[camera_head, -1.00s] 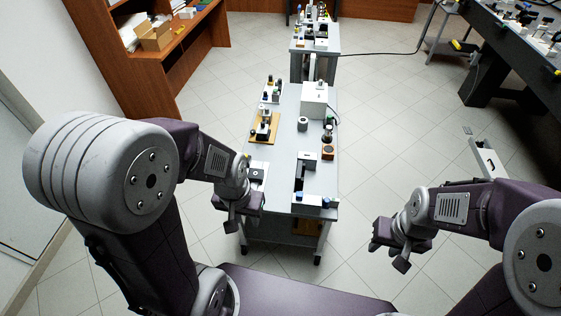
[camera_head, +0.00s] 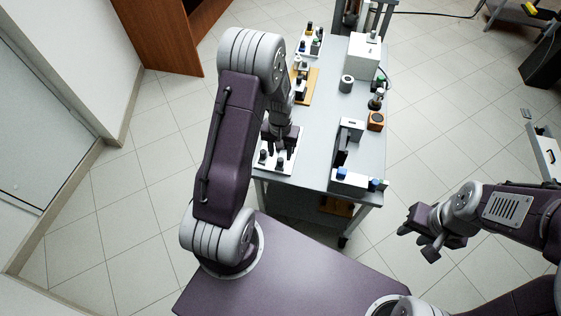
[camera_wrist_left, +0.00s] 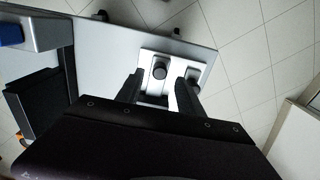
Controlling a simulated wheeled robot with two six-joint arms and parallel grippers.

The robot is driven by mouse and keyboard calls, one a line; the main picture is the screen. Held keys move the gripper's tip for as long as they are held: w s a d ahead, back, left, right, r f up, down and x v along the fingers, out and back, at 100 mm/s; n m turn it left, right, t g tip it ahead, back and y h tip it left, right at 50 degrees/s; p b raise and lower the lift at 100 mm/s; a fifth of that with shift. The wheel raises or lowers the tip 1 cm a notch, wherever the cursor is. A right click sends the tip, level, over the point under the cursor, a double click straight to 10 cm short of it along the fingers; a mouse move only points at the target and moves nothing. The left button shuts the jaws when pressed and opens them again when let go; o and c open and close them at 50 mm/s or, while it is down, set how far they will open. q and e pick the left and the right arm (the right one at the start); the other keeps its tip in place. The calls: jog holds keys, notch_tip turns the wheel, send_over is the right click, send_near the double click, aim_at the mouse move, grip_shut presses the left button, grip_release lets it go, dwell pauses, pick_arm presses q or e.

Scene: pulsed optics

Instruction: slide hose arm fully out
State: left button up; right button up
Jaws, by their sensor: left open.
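I cannot tell for sure which part is the hose arm. My left gripper (camera_head: 281,147) is above the near left corner of the grey table, over a white plate (camera_head: 288,166) with black knobs. In the left wrist view my left gripper (camera_wrist_left: 158,84) is open, its dark fingers on either side of one knob (camera_wrist_left: 160,71); a second knob (camera_wrist_left: 193,74) is by the right finger. I cannot tell whether they touch. A black rail unit (camera_head: 342,152) with silver end blocks and blue caps (camera_head: 374,184) stands at the table's near right. My right gripper (camera_head: 425,235) is open and empty.
The grey table (camera_head: 314,150) has free surface between plate and rail unit. Behind stand a white box (camera_head: 363,58), a grey cylinder (camera_head: 346,84), an orange block (camera_head: 376,121) and an orange board (camera_head: 308,92) with small optics. Open floor lies right of the table.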

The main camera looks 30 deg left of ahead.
aim_at(280, 159)
pick_arm(q)
notch_tip(280, 159, down, 5)
jog(key=shift+r+b, duration=0.15)
jog(key=shift+b, duration=0.25)
grip_shut()
dwell(1.2)
